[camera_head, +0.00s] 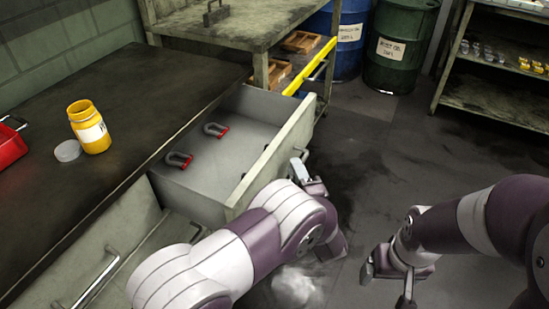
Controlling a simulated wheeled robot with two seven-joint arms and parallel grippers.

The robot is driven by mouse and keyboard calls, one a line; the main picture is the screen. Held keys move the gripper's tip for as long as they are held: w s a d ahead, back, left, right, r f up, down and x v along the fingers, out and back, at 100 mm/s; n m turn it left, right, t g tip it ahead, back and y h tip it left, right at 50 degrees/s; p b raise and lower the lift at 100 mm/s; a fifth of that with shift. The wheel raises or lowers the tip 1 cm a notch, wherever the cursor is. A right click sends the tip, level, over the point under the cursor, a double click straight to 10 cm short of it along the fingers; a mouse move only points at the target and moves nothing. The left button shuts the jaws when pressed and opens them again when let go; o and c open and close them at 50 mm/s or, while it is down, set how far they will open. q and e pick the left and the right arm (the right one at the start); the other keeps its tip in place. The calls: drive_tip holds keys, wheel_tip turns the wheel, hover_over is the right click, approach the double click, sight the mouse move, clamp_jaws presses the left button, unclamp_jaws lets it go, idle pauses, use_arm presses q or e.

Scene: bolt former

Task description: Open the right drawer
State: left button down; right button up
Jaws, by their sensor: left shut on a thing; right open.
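The right drawer (272,160) is a grey metal drawer under the dark-topped workbench, and it stands pulled well out. My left gripper (302,160) is at the outer side of the drawer front, shut on the drawer's handle, which is mostly hidden by the gripper and arm. My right gripper (386,284) is open and empty, low over the floor at the right, apart from the drawer.
A yellow jar (86,122), its lid (68,151) and a red bin (8,146) are on the workbench (130,105). Another drawer handle (97,277) shows at lower left. Blue and green barrels (400,45) and a shelf (495,95) stand behind. The floor between is clear.

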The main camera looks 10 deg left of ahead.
use_arm(q)
drive_tip(key=shift+s+d, duration=0.35)
drive_tip(key=shift+d, duration=0.55)
drive_tip(key=shift+s+d, duration=0.35)
drive_tip(key=shift+d, duration=0.55)
use_arm(e)
drive_tip(key=shift+r, duration=0.35)
use_arm(q)
drive_tip(key=c, duration=1.2)
unclamp_jaws()
